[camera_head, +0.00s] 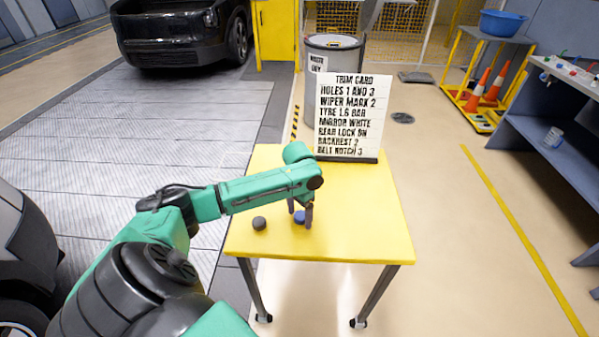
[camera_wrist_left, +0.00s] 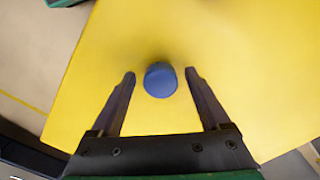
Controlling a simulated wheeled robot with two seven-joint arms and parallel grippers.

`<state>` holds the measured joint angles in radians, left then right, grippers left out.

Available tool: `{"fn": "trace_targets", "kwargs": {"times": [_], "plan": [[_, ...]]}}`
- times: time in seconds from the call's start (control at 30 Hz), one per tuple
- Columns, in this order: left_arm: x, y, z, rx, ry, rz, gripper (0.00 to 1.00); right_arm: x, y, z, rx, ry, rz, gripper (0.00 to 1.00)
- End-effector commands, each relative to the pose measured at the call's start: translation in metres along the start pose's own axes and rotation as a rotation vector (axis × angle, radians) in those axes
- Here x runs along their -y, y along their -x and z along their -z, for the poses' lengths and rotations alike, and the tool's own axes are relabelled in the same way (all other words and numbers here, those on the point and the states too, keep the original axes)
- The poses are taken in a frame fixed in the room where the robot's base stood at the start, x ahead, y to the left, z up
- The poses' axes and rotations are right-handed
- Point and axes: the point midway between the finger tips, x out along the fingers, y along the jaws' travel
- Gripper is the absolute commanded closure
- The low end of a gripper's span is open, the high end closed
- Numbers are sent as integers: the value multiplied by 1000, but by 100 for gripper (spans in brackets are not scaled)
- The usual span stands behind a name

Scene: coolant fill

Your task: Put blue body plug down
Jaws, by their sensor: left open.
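The blue body plug (camera_head: 299,217) is on the yellow table (camera_head: 365,225), near its front middle. In the left wrist view the blue plug (camera_wrist_left: 160,80) is round and lies between the fingertips, with a gap on each side. My left gripper (camera_head: 301,213) points down over the plug and is open; its fingers also show in the left wrist view (camera_wrist_left: 160,76). The plug appears to rest on the tabletop. A dark grey plug (camera_head: 259,223) lies on the table to the left of the blue one. My right gripper is not in view.
A white trim card (camera_head: 352,115) stands at the table's back edge. A grey bin (camera_head: 333,55) is behind it. The table's right half is clear.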

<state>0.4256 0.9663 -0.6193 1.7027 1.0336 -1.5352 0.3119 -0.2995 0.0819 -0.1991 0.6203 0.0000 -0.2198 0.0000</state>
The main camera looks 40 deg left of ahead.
Motion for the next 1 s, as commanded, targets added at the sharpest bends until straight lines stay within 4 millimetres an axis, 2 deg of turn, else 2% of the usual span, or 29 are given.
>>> {"fn": "trace_targets", "kwargs": {"times": [0.3,0.43,0.57,1.0], "plan": [[1,82,1,-5,1,2,20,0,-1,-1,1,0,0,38],[0,105,1,-2,0,0,20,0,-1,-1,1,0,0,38],[0,113,0,-1,0,0,20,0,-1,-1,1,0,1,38],[0,113,0,0,1,0,20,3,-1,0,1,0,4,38]]}}
